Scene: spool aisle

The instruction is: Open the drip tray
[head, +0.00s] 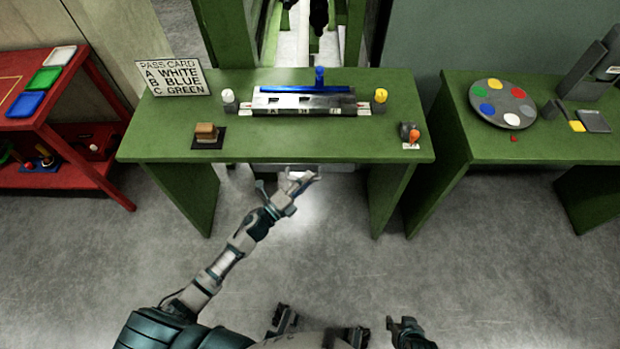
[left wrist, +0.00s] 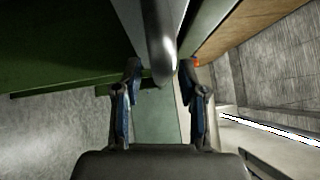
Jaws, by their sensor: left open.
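A pale tray front (head: 318,167), which looks like the drip tray, shows under the front edge of the middle green table. Most of it is hidden beneath the tabletop. My left gripper (head: 302,181) is at this front, just below the table edge. In the left wrist view a rounded grey metal bar (left wrist: 160,45), apparently the tray's handle, reaches between the two open fingers of my left gripper (left wrist: 160,75). I cannot tell whether either finger touches it. My right gripper (head: 408,331) is low at the bottom edge, away from the table, its jaws unclear.
The green table (head: 280,148) carries a metal fixture with a blue bar (head: 305,90), a brown block (head: 206,132), white and yellow knobs, and a pass card sign (head: 175,77). A red shelf (head: 60,130) stands left, another green table (head: 500,150) right. The floor in front is clear.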

